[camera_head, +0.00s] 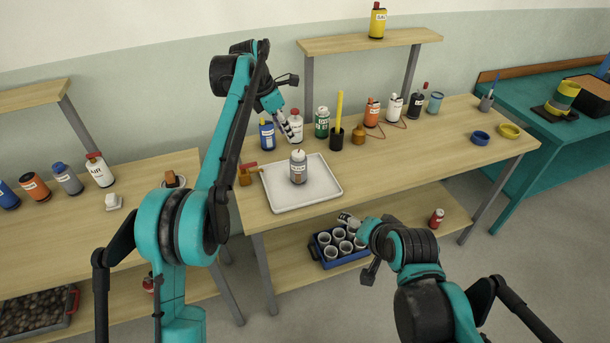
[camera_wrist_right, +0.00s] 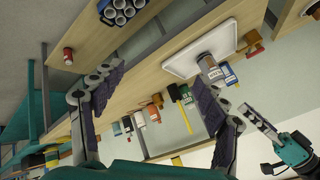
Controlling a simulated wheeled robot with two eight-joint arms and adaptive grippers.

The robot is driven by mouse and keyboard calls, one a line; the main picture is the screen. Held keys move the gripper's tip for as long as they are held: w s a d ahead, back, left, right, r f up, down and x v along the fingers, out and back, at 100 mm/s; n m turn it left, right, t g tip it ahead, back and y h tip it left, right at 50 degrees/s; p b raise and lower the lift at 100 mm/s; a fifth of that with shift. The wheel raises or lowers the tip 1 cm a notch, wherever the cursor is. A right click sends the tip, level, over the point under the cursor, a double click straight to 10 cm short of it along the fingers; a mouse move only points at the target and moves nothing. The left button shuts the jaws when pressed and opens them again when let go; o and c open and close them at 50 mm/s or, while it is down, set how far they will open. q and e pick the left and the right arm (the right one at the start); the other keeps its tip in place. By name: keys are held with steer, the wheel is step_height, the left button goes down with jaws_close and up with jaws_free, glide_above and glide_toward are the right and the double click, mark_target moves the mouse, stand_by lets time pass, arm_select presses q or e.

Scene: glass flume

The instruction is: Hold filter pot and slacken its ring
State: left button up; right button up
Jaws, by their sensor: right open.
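A grey pot with a pale label (camera_head: 298,168), which I take for the filter pot, stands upright on a white tray (camera_head: 325,193) at the left of the middle bench. It also shows in the right wrist view (camera_wrist_right: 209,68). Its ring cannot be made out clearly. My left gripper (camera_head: 290,134) points down behind the tray, beside a white bottle and a blue can, apart from the pot. Whether its fingers are apart cannot be told. My right gripper (camera_wrist_right: 150,100) is open and empty, with its fingers spread wide. In the head view it is low, before the bench.
Blue (camera_head: 267,136), white (camera_head: 296,124) and green (camera_head: 322,122) containers line the bench behind the tray. A brown valve with a red handle (camera_head: 246,174) sits at its left edge. A blue crate of cups (camera_head: 337,247) stands on the lower shelf. The bench's front right is clear.

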steer(key=w+a+m+t+y, duration=0.1)
steer(key=w+a+m, duration=0.2)
steer(key=w+m, duration=0.35)
steer(key=w+a+m+t+y, duration=0.1)
steer(key=w+a+m, duration=0.2)
steer(key=w+m, duration=0.3)
steer(key=m, duration=0.4)
glide_toward(302, 175)
steer(key=w+f+m, duration=0.1)
steer(key=m, duration=0.1)
steer(key=w+f+m+t+y, duration=0.1)
steer(key=m, duration=0.1)
steer(key=w+f+m+t, duration=0.1)
steer(key=m, duration=0.1)
steer(key=shift+a+f+m+y, duration=0.1)
steer(key=shift+a+m+y, duration=0.2)
steer(key=shift+m, duration=0.05)
steer(key=shift+w+a+f+m, duration=0.1)
steer(key=shift+w+f+m, duration=0.15)
steer(key=shift+m, duration=0.25)
steer(key=shift+w+a+f+m, duration=0.25)
steer(key=shift+w+f+m, duration=0.05)
steer(key=shift+w, duration=0.15)
steer(key=x, duration=0.7)
steer(key=shift+c, duration=0.3)
